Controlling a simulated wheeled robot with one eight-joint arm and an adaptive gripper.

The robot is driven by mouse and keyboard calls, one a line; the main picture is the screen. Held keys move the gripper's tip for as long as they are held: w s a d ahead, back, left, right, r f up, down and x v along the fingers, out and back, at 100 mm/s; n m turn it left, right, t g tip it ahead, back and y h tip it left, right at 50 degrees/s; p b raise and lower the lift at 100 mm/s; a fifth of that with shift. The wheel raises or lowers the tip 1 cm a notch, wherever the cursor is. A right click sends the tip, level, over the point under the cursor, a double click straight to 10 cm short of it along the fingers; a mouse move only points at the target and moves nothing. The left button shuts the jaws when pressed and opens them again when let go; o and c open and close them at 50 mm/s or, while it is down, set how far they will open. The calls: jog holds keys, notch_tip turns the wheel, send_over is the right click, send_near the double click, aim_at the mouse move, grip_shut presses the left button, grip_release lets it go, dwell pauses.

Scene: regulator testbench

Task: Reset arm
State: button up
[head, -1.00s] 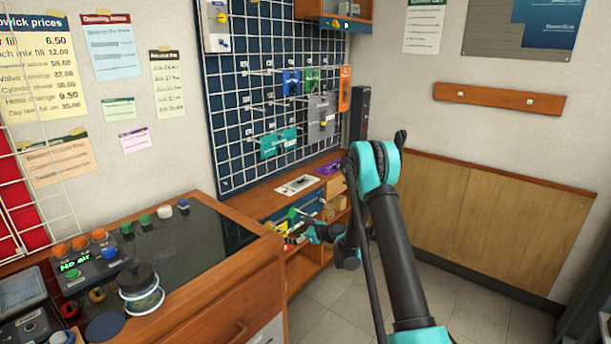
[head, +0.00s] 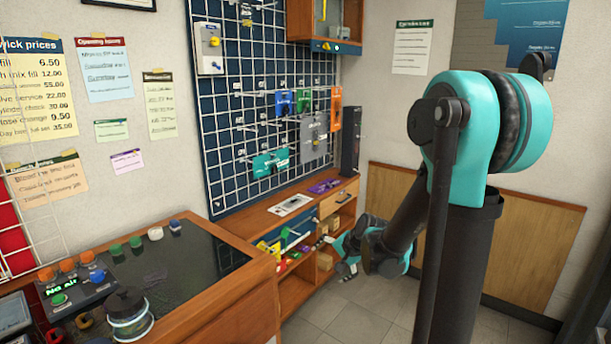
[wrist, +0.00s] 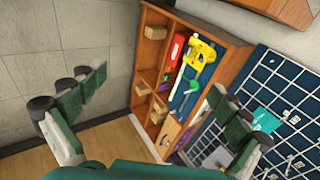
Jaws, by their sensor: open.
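My gripper (wrist: 165,112) is open in the wrist view, its two dark green, segmented fingers spread wide with nothing between them. In the head view it is small and partly hidden behind my wrist, just right of the wooden shelf unit (head: 298,292). My arm is bent, with a large teal joint at the right of the head view. The wrist view shows the shelf unit tilted, beyond the fingers and apart from them. A yellow tool (wrist: 200,52) and a green-handled tool (wrist: 192,87) lie in its open drawer.
A wire grid (head: 265,120) with hanging packets rises behind the shelf. A wooden counter (head: 222,287) with a dark top, coloured knobs and a lidded jar (head: 128,312) stands at left. Tiled floor (head: 345,312) is free between the shelf and the panelled wall.

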jog(key=s+d+f+n+h, duration=0.1)
jog(key=s+d+n, duration=0.3)
jog(key=s, duration=0.6)
jog(key=s+d+f+n+g+h, duration=0.1)
jog(key=s+d+f+n+h, duration=0.1)
jog(key=s+d, duration=0.5)
jog(key=s+n+h, duration=0.1)
jog(key=s, duration=0.3)
jog(key=shift+d+n+g+h, duration=0.3)
jog(key=shift+n+h, duration=0.1)
